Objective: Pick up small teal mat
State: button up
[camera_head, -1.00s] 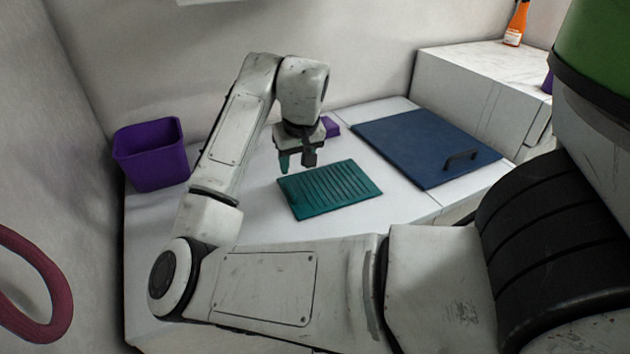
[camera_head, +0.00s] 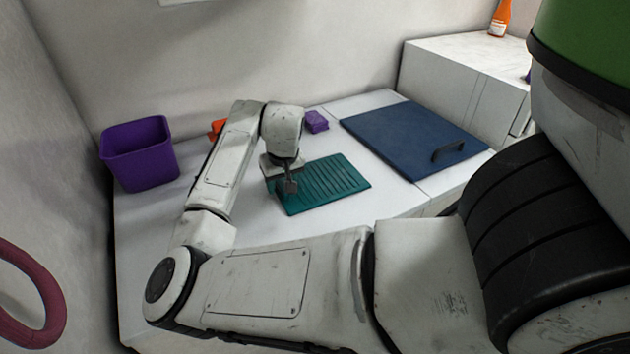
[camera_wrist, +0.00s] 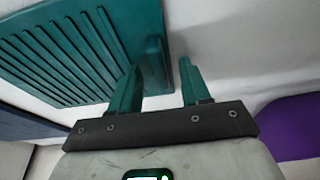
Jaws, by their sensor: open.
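The small teal mat (camera_head: 335,182) lies flat on the white counter, its top ribbed. In the wrist view the mat (camera_wrist: 60,45) fills the upper left, and a raised teal piece (camera_wrist: 153,62) stands at its near edge. My gripper (camera_head: 281,194) is low at the mat's left edge. In the wrist view my gripper (camera_wrist: 158,76) has its teal fingers apart and empty. The left finger is on the mat side and the right finger is over the white counter, with the raised piece between them in line of sight. I cannot tell whether they touch it.
A blue board with a black handle (camera_head: 400,135) lies right of the mat. A purple bin (camera_head: 140,160) stands at the left. A small purple block (camera_head: 316,122) and a partly hidden orange thing (camera_head: 216,128) are behind. An orange bottle (camera_head: 500,18) stands on the raised cabinet.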

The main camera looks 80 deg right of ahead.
grip_shut()
dwell(0.4)
jog(key=shift+r, duration=0.15)
